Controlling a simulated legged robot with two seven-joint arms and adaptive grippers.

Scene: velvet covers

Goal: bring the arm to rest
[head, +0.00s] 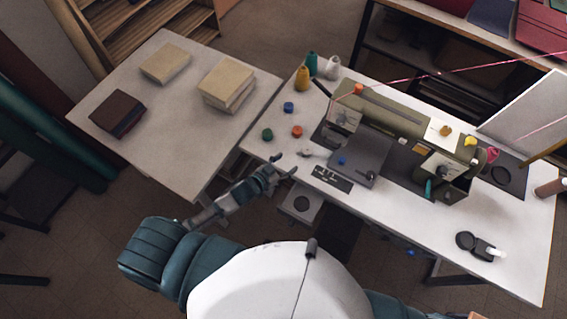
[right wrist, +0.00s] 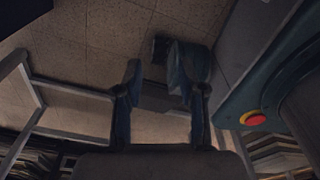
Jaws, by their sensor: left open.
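My left arm comes in from the lower left in the head view. Its gripper (head: 284,165) is open, with the fingers spread near the front left edge of the white worktable (head: 420,240). Nothing shows between its fingers. A small grey-white item (head: 306,153) lies on the table just beyond the fingertips; I cannot tell whether they touch. My right gripper (right wrist: 160,85) shows in the right wrist view with its two fingers apart, over the floor, with no object clearly held. In the head view my right gripper is out of sight.
The worktable bears a sewing machine-like grey unit (head: 355,160), a black card (head: 332,178), thread spools (head: 302,78) and small coloured pieces. A side table (head: 185,110) at left holds stacked books (head: 227,83). Table legs and rails (right wrist: 70,90) stand near my right gripper.

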